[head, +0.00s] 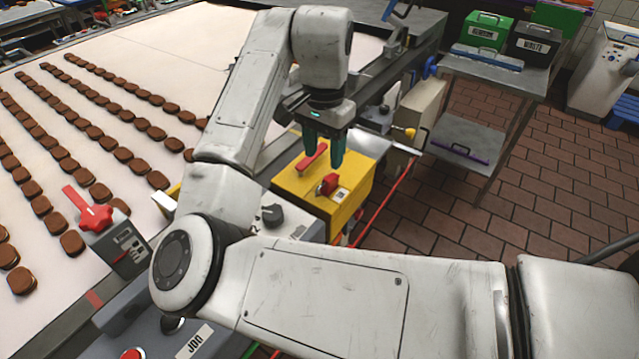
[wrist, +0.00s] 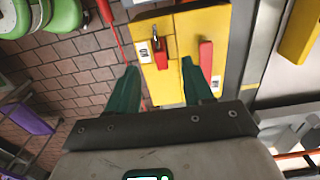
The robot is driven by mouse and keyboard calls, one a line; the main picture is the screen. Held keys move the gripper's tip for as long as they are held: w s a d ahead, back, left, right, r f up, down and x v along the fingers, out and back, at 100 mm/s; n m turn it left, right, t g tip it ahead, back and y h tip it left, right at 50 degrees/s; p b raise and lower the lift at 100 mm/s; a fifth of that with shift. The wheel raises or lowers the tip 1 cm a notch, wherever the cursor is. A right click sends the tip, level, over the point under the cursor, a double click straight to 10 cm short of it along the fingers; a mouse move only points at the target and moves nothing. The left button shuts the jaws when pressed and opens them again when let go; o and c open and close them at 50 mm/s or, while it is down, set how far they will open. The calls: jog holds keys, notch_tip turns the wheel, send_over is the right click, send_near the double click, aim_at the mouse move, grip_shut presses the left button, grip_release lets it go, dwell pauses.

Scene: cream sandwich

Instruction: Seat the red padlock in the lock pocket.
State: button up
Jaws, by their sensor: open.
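The red padlock (head: 328,184) lies on top of the yellow box (head: 352,205), beside a small white label. In the wrist view the padlock (wrist: 161,60) shows its shackle pointing up the picture, between the fingertips as seen in the picture. My gripper (head: 324,153) has green fingers pointing down, open and empty, above the box; it also shows in the wrist view (wrist: 160,66). I cannot tell exactly how high the fingertips are over the padlock. I cannot make out a lock pocket in either view.
A red handle (head: 312,160) stands on the box top close to the padlock; it also shows in the wrist view (wrist: 206,56). The white conveyor (head: 185,45) with rows of brown biscuits lies left. A metal table (head: 500,75) stands back right, with open tiled floor before it.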

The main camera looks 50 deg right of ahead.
aim_at(325, 181)
notch_tip(325, 181, down, 3)
jog(key=shift+f, duration=0.2)
jog(key=shift+s+d+f, duration=0.15)
jog(key=shift+f, duration=2.5)
grip_shut()
